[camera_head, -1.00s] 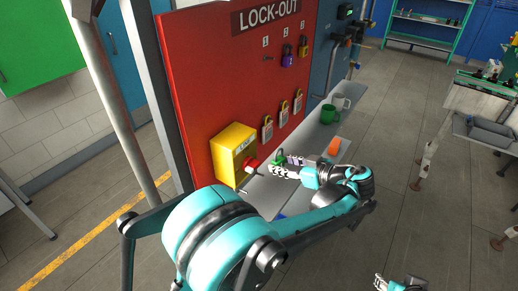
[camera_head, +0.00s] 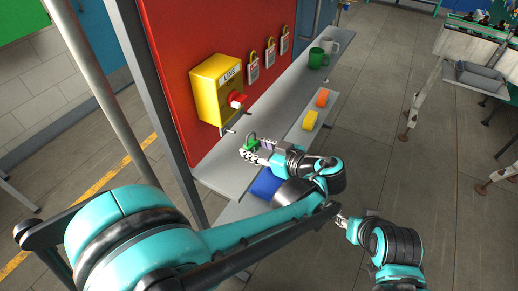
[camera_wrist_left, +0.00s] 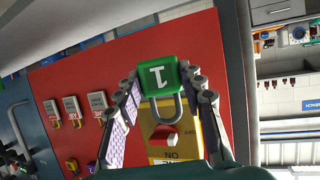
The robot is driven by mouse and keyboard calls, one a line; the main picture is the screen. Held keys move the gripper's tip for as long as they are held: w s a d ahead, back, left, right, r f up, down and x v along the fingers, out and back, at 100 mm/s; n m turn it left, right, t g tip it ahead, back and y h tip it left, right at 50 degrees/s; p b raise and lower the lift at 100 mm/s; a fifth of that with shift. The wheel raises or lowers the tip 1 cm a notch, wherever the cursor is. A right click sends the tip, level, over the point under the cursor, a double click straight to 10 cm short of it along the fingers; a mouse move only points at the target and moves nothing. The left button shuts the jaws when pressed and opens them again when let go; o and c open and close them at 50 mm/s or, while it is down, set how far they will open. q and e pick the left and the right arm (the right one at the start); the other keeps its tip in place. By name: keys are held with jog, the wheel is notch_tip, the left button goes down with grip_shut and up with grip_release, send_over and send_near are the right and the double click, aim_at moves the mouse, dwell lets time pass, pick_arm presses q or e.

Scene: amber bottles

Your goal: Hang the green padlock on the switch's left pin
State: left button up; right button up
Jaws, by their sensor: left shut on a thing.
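The green padlock (camera_head: 251,145) is held in my left gripper (camera_head: 249,152), in front of and below the yellow switch box (camera_head: 208,98). In the left wrist view the padlock (camera_wrist_left: 158,76) shows a white "1", sits between the two fingers, and its grey shackle points toward the bottom of the picture. The switch has a red knob (camera_head: 238,99). Small pins show below the box, the left one (camera_head: 226,130) clear of the padlock. In the wrist view the red knob (camera_wrist_left: 163,136) appears just past the shackle. My right gripper (camera_head: 342,219) is low at right; its fingers are too small to judge.
The grey shelf (camera_head: 283,82) below carries a green mug (camera_head: 318,57) and a light mug (camera_head: 332,45).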

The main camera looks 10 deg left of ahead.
pick_arm(q)
jog(key=w+a+f+b, duration=0.1)
jog(key=w+a, duration=0.1)
jog(key=a, duration=0.5)
jog(key=shift+w+f, duration=0.25)
jog(key=shift+f, duration=0.05)
dwell(0.4)
dwell(0.5)
jog(key=o, duration=1.3)
jog(key=shift+d, duration=0.15)
